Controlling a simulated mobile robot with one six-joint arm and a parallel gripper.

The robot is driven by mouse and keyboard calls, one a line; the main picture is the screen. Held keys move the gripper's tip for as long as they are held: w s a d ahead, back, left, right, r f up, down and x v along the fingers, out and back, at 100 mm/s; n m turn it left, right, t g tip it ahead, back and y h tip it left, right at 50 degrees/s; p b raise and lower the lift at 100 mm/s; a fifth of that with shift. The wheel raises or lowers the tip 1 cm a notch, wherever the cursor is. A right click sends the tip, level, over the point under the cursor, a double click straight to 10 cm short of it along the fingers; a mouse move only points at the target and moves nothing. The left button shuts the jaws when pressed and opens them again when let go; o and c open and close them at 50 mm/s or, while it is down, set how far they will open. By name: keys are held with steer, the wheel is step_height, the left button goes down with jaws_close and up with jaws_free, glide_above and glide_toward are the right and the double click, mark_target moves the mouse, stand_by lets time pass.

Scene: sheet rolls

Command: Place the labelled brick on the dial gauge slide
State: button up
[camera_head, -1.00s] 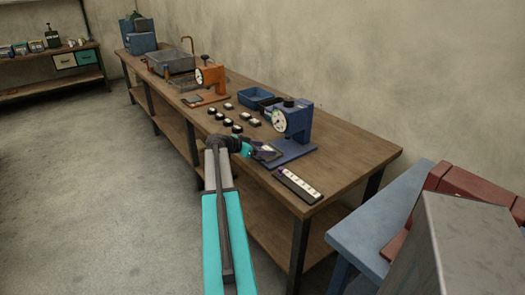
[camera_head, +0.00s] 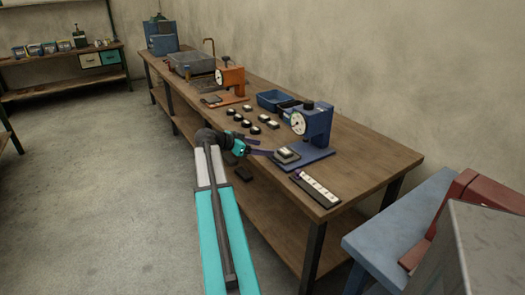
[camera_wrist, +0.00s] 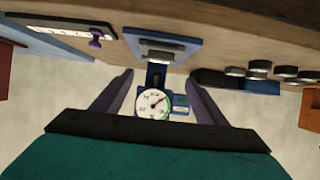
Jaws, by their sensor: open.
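The blue dial gauge (camera_head: 311,122) stands on the workbench with its white dial facing left. A grey block with a pale top (camera_head: 287,153) rests on the slide at the front of the gauge's blue base (camera_head: 312,159). Its label cannot be read. The block also shows on the base in the wrist view (camera_wrist: 160,47), near the dial (camera_wrist: 152,103). My gripper (camera_head: 266,147) is just left of the block, its dark purple fingers apart and empty. In the wrist view my open fingers (camera_wrist: 160,92) frame the gauge, with a gap to the block.
A black rack with white labelled pieces (camera_head: 318,187) and a purple knob lies at the bench's front edge. Several small dark bricks with white tops (camera_head: 255,130) stand behind my gripper. A blue bin (camera_head: 272,99) and an orange dial gauge (camera_head: 229,78) are farther back.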

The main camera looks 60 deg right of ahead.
steer(key=shift+f, duration=0.1)
stand_by(0.7)
steer(key=w+a+f+n+t+y, duration=0.15)
steer(key=w+a+f+n, duration=0.35)
steer(key=a+f, duration=0.5)
steer(key=w+a+f+n+t+y, duration=0.1)
steer(key=w+a+f+n+t, duration=0.15)
steer(key=w+a+f, duration=0.65)
steer(key=s+a+f+n+y, duration=0.1)
steer(key=a+f+n+y, duration=0.35)
steer(key=a+f, duration=1.25)
steer(key=s+a+f+n, duration=0.2)
steer(key=a+f, duration=0.1)
steer(key=a, duration=0.3)
steer(key=s+a+f+n+y, duration=0.1)
steer(key=s+a+f+n, duration=0.1)
steer(key=a+f+n, duration=0.3)
steer(key=s+a+f, duration=0.2)
steer(key=a, duration=0.5)
steer(key=s+a+f+n+g+y, duration=0.1)
steer(key=s+a+f+n, duration=0.1)
steer(key=s+a, duration=0.5)
steer(key=s+a+f+n+g+y, duration=0.1)
steer(key=s+a+f+n, duration=0.2)
steer(key=s+a, duration=0.3)
steer(key=a+f, duration=0.1)
steer(key=a, duration=0.3)
steer(key=shift+s+f+n+y, duration=0.25)
steer(key=shift+s+n+y, duration=0.05)
steer(key=shift+s+y, duration=0.1)
